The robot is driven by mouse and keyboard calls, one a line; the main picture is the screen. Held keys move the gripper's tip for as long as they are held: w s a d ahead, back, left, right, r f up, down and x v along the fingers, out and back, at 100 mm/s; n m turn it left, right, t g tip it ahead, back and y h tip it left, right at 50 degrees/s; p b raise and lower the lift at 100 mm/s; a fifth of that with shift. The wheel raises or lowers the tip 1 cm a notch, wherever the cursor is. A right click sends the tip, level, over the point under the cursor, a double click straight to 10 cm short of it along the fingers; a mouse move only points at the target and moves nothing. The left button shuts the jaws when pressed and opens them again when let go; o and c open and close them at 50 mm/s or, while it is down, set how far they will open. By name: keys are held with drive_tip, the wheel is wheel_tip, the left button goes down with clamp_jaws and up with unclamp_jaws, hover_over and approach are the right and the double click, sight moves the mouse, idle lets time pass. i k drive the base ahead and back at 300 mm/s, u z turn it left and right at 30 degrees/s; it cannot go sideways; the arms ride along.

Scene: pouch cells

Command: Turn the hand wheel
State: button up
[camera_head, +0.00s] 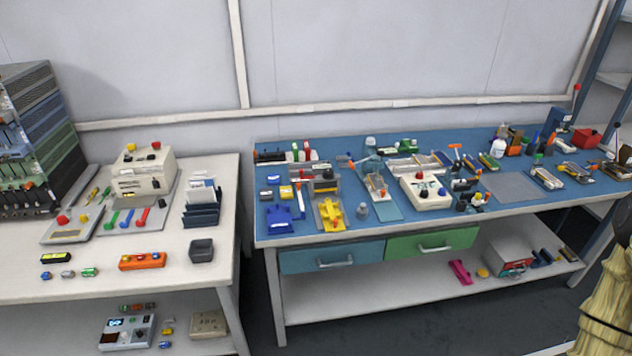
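I cannot pick out the hand wheel for certain; the devices on the benches are too small in this view. Candidates are among the small devices on the blue-topped bench (510,188). A yellow device (330,214) stands near its front left. A small stand with a pale blue base (387,208) is left of that box. My gripper is not in view.
A white bench (105,277) on the left holds a pale machine (143,172), a dark rack (38,140) and small parts. A gap separates the benches. Blue (330,258) and green (432,243) drawers are closed. A straw-coloured object (606,295) fills the lower right corner.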

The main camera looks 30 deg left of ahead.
sight(328, 172)
drive_tip(key=u, duration=0.05)
drive_tip(key=k, duration=0.1)
drive_tip(key=u, duration=1)
